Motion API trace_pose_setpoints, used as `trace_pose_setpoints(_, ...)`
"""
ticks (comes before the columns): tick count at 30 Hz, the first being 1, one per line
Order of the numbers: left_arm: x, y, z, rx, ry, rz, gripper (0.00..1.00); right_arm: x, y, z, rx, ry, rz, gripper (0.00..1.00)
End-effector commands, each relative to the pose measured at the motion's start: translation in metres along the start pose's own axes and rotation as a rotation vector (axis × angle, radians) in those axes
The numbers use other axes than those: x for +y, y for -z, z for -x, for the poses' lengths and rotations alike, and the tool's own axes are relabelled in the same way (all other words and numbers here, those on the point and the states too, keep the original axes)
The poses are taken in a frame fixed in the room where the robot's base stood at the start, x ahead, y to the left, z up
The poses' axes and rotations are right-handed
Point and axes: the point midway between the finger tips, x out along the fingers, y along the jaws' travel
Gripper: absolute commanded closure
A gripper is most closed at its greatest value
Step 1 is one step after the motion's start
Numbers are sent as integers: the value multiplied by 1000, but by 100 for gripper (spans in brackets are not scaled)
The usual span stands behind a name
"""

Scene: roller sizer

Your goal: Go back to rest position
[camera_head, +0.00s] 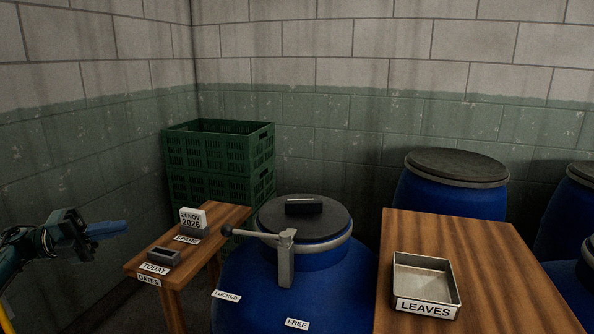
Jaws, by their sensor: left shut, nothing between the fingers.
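My left gripper (122,228) has blue fingers and reaches in from the left edge. It is shut and empty, in the air left of the small wooden table (232,212), apart from everything. The blue drum (330,275) in the middle has a dark lid with a metal ring clamp (286,262). The clamp's lever points left, its knob above the LOCKED label (227,296). A FREE label (297,323) is further right on the drum. A small black block (304,206) lies on the lid. My right gripper is not in view.
The small table holds a white date block (193,218) and a dark holder (163,256) by the TODAY label. Green crates (220,160) stand behind it. A larger wooden table (500,265) on the right bears a metal LEAVES tray (424,279). More blue drums (446,200) stand behind.

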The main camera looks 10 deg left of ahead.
Motion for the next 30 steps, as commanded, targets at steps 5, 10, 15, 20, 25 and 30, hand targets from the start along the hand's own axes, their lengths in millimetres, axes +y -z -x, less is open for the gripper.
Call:
trace_pose_setpoints(5, 37, 14, -61, -85, 60, 140, 100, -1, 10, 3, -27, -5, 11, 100)
trace_pose_setpoints(10, 77, 49, -118, -225, 134, 349, 100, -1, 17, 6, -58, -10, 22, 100)
trace_pose_setpoints(15, 115, 115, -166, -463, 203, 695, 100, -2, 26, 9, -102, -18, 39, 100)
trace_pose_setpoints(20, 137, 194, -182, -735, 214, 1084, 100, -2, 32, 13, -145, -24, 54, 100)
trace_pose_setpoints(25, 141, 285, -177, -1017, 161, 1490, 100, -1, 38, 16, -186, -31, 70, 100)
trace_pose_setpoints(30, 131, 350, -167, -1198, 90, 1757, 100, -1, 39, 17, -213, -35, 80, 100)
